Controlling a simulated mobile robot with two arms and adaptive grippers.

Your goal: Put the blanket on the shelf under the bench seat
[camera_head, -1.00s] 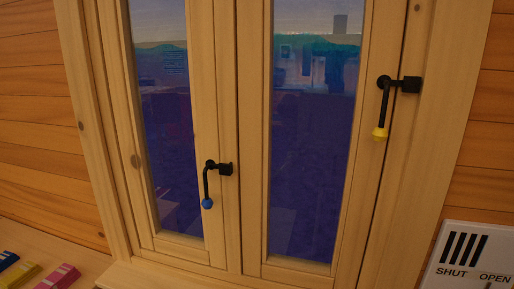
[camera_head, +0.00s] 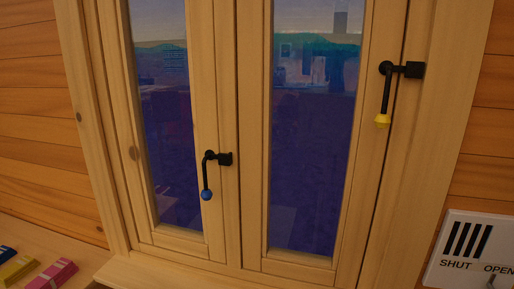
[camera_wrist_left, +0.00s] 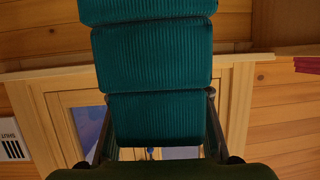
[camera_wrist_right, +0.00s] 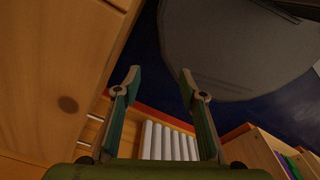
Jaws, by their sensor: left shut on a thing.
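The blanket (camera_wrist_left: 155,65) is a teal, ribbed, folded bundle in the left wrist view. My left gripper (camera_wrist_left: 160,110) is shut on it, with one dark finger at each side. The blanket runs on past the top edge of that view. My right gripper (camera_wrist_right: 161,72) is open and empty in the right wrist view, its fingertips apart. Neither gripper shows in the head view. I cannot make out the bench seat or the shelf under it in any view.
The head view faces a wooden window (camera_head: 238,130) with black handles, one blue-tipped (camera_head: 206,194), one yellow-tipped (camera_head: 382,121). A SHUT/OPEN panel (camera_head: 470,250) is at lower right, a pink block (camera_head: 55,274) at lower left. White ribs (camera_wrist_right: 168,142) and a grey rounded surface (camera_wrist_right: 240,45) show near my right gripper.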

